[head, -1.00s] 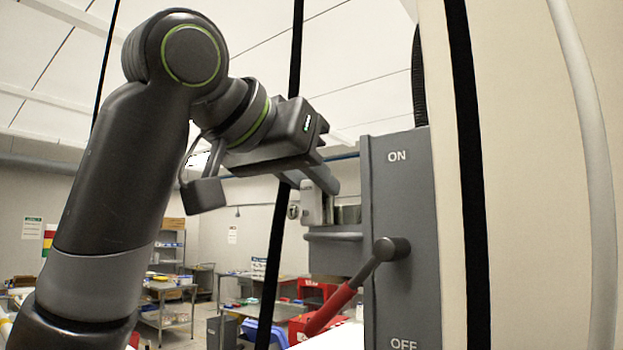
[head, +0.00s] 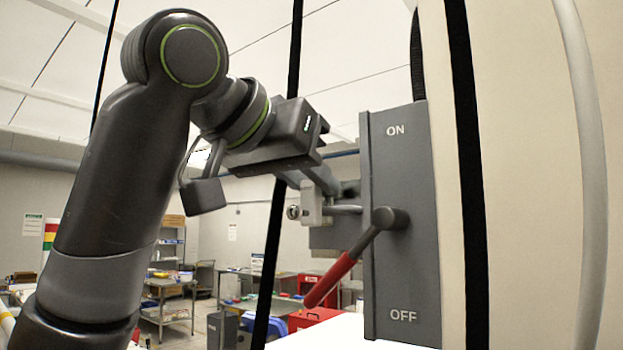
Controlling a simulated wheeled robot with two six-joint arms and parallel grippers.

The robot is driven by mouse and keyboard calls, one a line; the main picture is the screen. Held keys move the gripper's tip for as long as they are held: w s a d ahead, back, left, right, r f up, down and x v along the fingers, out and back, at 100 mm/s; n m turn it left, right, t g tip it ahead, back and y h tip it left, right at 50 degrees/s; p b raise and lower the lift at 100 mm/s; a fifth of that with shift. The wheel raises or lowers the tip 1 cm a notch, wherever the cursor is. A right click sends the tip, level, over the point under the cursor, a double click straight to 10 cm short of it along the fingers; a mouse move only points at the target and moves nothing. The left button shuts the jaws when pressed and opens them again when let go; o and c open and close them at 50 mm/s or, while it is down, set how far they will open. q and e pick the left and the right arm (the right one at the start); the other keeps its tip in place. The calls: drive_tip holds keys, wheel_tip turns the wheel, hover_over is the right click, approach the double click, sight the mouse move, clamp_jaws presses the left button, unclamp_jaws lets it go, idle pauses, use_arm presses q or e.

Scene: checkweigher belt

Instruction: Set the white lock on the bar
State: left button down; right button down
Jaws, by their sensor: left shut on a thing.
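The white lock (head: 311,204) is a small pale block at the tips of my left gripper (head: 322,182), which is shut on it. The gripper reaches in from the upper left, and its far finger is mostly hidden. The grey bar (head: 346,210) sticks out leftward from the grey switch box (head: 400,235). In the picture the lock overlaps the bar's left end; I cannot tell whether it is around the bar or only in front of it. My right gripper is not in view.
A lever with a red handle (head: 329,281) slants down to the left from the box, just below the bar. The box is marked ON above and OFF below. A pale column stands at the right. Tables and shelves (head: 170,290) are far behind.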

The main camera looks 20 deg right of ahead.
use_arm(q)
drive_tip(key=shift+f, duration=0.35)
drive_tip(key=c, duration=1.2)
unclamp_jaws()
drive_tip(key=shift+s+a+b, duration=0.15)
drive_tip(key=shift+a+b, duration=0.1)
drive_tip(key=shift+b, duration=0.15)
drive_tip(key=b+v, duration=0.4)
drive_tip(key=v, duration=1.3)
drive_tip(key=shift+s+b, duration=0.1)
drive_tip(key=shift+b, duration=0.2)
drive_tip(key=shift+d, duration=0.1)
